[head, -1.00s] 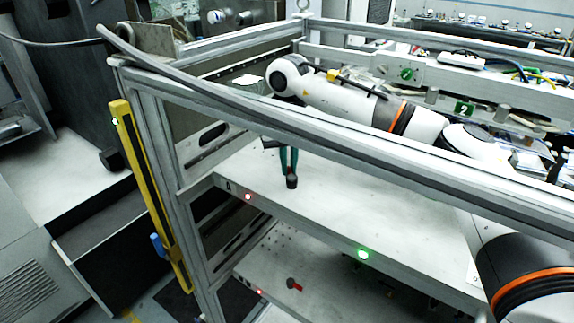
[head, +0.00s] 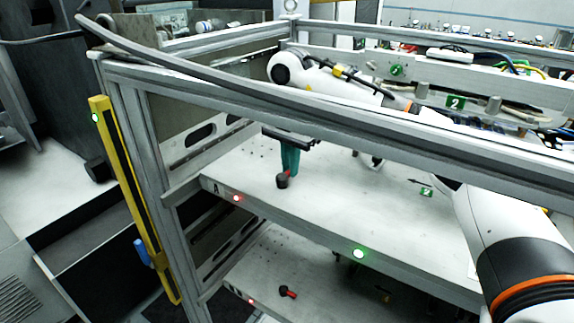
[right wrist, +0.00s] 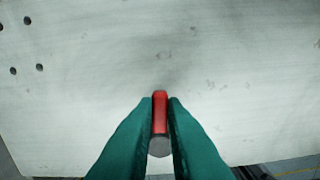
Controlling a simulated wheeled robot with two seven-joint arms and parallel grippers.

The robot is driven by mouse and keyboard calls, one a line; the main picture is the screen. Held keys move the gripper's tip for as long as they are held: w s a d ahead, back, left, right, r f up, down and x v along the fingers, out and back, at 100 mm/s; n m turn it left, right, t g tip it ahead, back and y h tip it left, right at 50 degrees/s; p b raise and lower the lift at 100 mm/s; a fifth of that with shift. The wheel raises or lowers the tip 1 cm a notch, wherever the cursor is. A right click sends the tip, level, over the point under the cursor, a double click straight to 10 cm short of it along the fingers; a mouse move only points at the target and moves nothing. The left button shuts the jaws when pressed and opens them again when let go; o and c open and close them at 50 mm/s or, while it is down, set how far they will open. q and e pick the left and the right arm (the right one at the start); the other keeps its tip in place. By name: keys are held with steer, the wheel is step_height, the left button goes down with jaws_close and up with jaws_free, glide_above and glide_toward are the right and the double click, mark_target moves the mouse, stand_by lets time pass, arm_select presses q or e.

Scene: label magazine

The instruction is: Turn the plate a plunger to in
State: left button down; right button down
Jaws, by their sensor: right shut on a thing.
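The plate A (head: 340,200) is the upper white shelf, with a letter A at its front left corner. Its plunger (head: 282,182) has a dark round knob and a red handle, and stands near the plate's front left edge. My right gripper (head: 288,172) comes down on it from above, its green fingers shut on the red handle. In the right wrist view the plunger's red handle (right wrist: 160,112) lies between the fingertips (right wrist: 160,125), pointing up the picture, with the grey knob end below it. The fingers partly hide the plunger in the head view. My left gripper is out of view.
A red light (head: 238,198) and a green light (head: 359,253) sit on the plate's front edge. A lower plate (head: 330,275) carries another red-handled plunger (head: 287,291). Frame rails (head: 330,125) cross above the plate. A yellow post (head: 130,190) stands at left.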

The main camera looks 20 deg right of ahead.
steer(key=m, duration=0.1)
steer(key=m+b, duration=0.1)
steer(key=m, duration=0.1)
steer(key=s+m, duration=0.1)
steer(key=shift+d+m, duration=0.25)
steer(key=shift+m, duration=0.05)
steer(key=m, duration=0.2)
steer(key=s+m+b, duration=0.1)
steer(key=shift+m, duration=0.4)
steer(key=m+b, duration=0.1)
steer(key=m, duration=0.1)
steer(key=s+m, duration=0.1)
steer(key=m, duration=0.1)
steer(key=shift+a+b, duration=0.2)
steer(key=shift+b, duration=0.15)
steer(key=shift+s+a+r+m+b, duration=0.1)
steer(key=shift+m+b, duration=0.05)
steer(key=shift+m, duration=0.6)
steer(key=shift+s+a+m+b, duration=0.1)
steer(key=shift+a+m+b, duration=0.1)
steer(key=shift+m, duration=0.5)
steer(key=shift+s+a+r+m+b, duration=0.1)
steer(key=shift+m+b, duration=0.05)
steer(key=shift+m, duration=0.6)
steer(key=c, duration=1.5)
jaws_free()
steer(key=shift+f, duration=0.1)
step_height(320, 180, up, 12)
steer(key=shift+p, duration=0.35)
